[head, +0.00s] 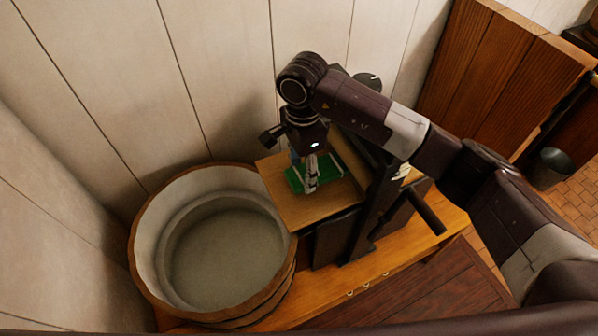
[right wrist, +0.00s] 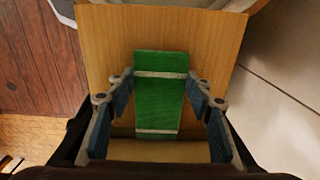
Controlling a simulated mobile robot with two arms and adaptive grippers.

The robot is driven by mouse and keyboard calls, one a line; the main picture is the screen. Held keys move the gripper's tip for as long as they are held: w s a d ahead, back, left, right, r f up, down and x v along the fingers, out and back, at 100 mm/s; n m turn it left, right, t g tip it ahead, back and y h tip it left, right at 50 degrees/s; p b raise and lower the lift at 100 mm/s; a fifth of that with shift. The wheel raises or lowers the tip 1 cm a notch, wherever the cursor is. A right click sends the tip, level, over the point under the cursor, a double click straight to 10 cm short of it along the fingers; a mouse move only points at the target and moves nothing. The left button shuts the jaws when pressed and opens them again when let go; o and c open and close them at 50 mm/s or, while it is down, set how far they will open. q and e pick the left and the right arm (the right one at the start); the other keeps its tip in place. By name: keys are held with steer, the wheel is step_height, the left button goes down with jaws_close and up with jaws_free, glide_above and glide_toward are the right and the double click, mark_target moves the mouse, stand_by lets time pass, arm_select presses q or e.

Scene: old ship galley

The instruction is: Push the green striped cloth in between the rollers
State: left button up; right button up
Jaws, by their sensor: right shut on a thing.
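The green striped cloth (head: 296,181) lies flat on a wooden board beside the dark-framed wringer (head: 378,205). In the right wrist view the cloth (right wrist: 160,98) is a green strip with two pale stripes. My right gripper (head: 311,187) reaches down over it. A pale wooden bar, seemingly a roller (right wrist: 165,151), lies across the bottom of the right wrist view, close to the cloth's near end. The gap between the rollers is hidden. My left gripper is not in view.
A round wooden tub (head: 143,262) with a pale inside stands left of the board (head: 306,213). A crank handle (head: 427,212) sticks out at the wringer's front right. Pale plank walls stand close behind. A metal bucket (head: 552,168) stands on the floor at right.

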steer(key=shift+s+f, duration=0.1)
steer(key=o, duration=1.3)
steer(key=shift+a, duration=0.2)
